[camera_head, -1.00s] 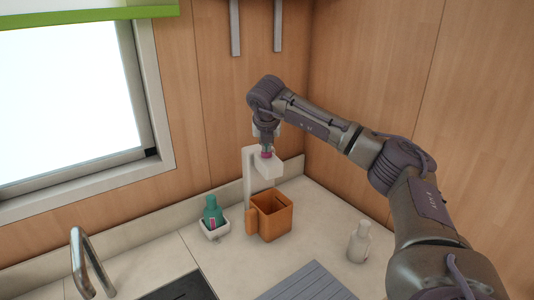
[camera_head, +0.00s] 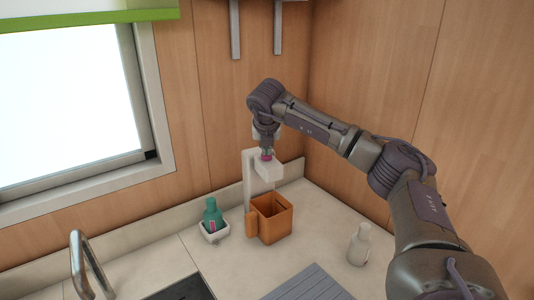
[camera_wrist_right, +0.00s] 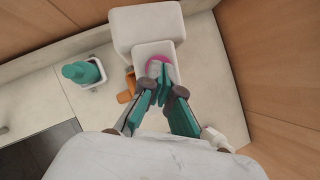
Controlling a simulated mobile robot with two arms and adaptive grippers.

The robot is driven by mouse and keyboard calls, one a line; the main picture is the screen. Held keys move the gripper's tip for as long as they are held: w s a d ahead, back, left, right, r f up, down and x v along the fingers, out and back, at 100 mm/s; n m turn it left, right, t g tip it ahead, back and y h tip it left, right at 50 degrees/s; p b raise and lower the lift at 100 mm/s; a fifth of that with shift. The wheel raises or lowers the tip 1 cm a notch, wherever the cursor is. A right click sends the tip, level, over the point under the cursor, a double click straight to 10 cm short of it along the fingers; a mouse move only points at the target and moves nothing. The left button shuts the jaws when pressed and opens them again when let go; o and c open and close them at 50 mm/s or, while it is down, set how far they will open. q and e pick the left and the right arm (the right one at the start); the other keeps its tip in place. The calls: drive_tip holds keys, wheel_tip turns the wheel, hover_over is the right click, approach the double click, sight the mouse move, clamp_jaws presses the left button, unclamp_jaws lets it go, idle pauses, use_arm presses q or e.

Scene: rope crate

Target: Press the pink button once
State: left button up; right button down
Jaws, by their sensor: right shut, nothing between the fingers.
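The pink button (camera_head: 267,158) sits on top of the head of a white dispenser (camera_head: 268,172) standing at the back of the counter. My right gripper (camera_head: 266,152) points down over the button, its fingertips shut with nothing between them. In the right wrist view the button shows as a pink ring (camera_wrist_right: 153,60) on the white head, partly hidden behind the green-padded fingertips (camera_wrist_right: 162,74). The tips look very close to the button; I cannot tell whether they touch it. My left gripper is not in view.
An orange mug (camera_head: 284,222) stands below the dispenser head. A teal bottle (camera_head: 212,212) sits in a small white dish (camera_head: 215,235) to its left. A pale bottle (camera_head: 359,246) stands to the right. A metal faucet (camera_head: 84,262) is at front left.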

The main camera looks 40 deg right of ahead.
drive_tip(key=shift+f, duration=0.25)
idle(0.3)
drive_tip(key=shift+f+b, duration=0.25)
drive_tip(key=shift+b, duration=0.15)
drive_tip(key=shift+r+p, duration=2.1)
drive_tip(key=shift+r, duration=0.95)
drive_tip(key=v, duration=1.2)
drive_tip(key=shift+f, duration=0.1)
